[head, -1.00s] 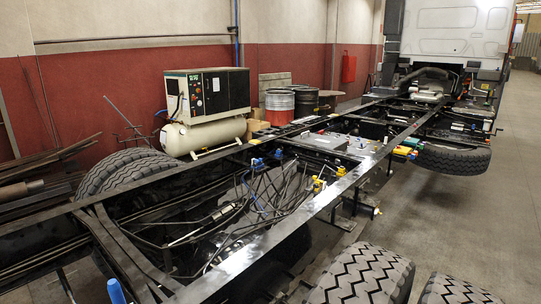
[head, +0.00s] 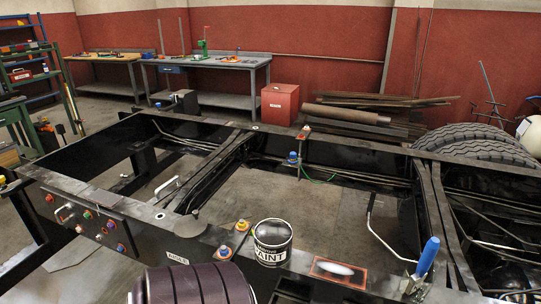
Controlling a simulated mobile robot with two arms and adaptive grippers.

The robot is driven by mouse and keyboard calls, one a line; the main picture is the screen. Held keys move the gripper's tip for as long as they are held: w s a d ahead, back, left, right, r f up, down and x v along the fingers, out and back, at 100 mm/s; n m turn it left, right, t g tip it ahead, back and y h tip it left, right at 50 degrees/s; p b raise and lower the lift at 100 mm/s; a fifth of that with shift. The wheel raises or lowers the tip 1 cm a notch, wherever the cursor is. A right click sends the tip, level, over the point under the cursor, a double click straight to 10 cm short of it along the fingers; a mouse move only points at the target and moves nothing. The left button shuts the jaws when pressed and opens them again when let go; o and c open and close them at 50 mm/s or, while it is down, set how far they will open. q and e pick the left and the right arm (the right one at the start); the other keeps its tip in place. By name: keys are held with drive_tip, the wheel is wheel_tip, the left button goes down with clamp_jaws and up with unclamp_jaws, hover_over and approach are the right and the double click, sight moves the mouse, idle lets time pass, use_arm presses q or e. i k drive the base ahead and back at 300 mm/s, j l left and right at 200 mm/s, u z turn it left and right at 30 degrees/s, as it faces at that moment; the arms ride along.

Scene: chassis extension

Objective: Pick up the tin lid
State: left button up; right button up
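A paint tin (head: 272,243) with a white label and a dark top stands upright on the near chassis rail. A flat grey disc (head: 193,228) lies on the same rail to the left of the tin. It looks like the tin lid, but it is too small to be sure. Neither of my grippers is in view, so nothing shows of what they hold.
Small coloured fittings (head: 241,226) sit between the disc and the tin. A blue-handled tool (head: 428,256) stands up at right. Workbenches (head: 215,65) and a red box (head: 280,103) stand behind the chassis.

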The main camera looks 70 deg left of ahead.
sight(190, 228)
drive_tip(key=u, duration=2.05)
